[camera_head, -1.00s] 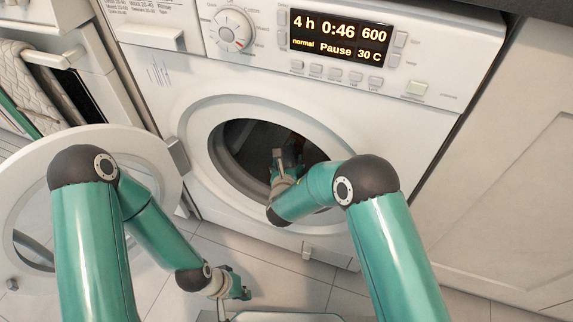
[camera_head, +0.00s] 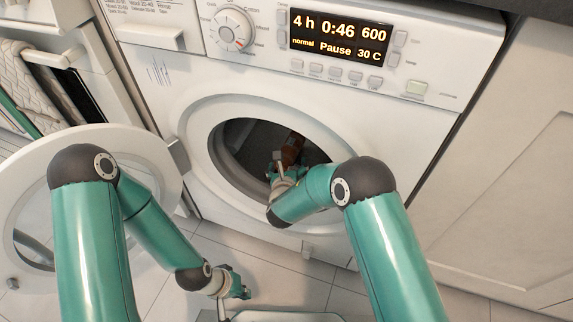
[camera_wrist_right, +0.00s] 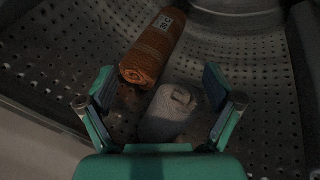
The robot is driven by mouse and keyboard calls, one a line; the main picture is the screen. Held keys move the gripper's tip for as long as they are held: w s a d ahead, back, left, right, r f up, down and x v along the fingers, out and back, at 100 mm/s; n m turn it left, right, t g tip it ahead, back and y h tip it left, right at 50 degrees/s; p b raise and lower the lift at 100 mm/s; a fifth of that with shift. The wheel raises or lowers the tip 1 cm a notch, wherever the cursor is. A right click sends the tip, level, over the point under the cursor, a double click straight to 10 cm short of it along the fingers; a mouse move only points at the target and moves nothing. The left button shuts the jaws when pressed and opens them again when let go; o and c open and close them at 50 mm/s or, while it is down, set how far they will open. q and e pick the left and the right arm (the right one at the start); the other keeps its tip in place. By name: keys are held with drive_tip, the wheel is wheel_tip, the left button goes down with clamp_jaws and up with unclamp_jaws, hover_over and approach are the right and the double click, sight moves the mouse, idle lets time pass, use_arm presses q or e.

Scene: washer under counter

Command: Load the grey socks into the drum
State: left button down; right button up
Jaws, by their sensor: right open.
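A light grey rolled bundle, which looks like the grey socks (camera_wrist_right: 168,112), lies on the perforated drum floor in the right wrist view. My right gripper (camera_wrist_right: 160,95) is inside the drum with its fingers spread apart, one on each side of the bundle. I see a gap between the bundle and each finger. In the head view my right gripper (camera_head: 280,165) reaches through the open door of the washer drum (camera_head: 232,150); the grey bundle cannot be made out there. My left gripper (camera_head: 236,292) hangs low over the floor, away from the washer; its finger opening is unclear.
The round washer door (camera_head: 150,150) stands open at the left. The opening's rim (camera_head: 190,130) surrounds my right arm.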

drive_tip(key=shift+r, duration=0.1)
drive_tip(key=shift+r, duration=0.25)
drive_tip(key=p+v, duration=0.1)
drive_tip(key=v, duration=0.2)
drive_tip(key=p+v, duration=0.1)
drive_tip(key=v, duration=0.3)
drive_tip(key=p+v, duration=0.2)
drive_tip(key=v, duration=0.2)
drive_tip(key=shift+a+r, duration=0.1)
drive_tip(key=shift+r, duration=0.25)
drive_tip(key=shift+s+r, duration=0.1)
drive_tip(key=shift+s, duration=0.35)
drive_tip(key=shift+s, duration=0.1)
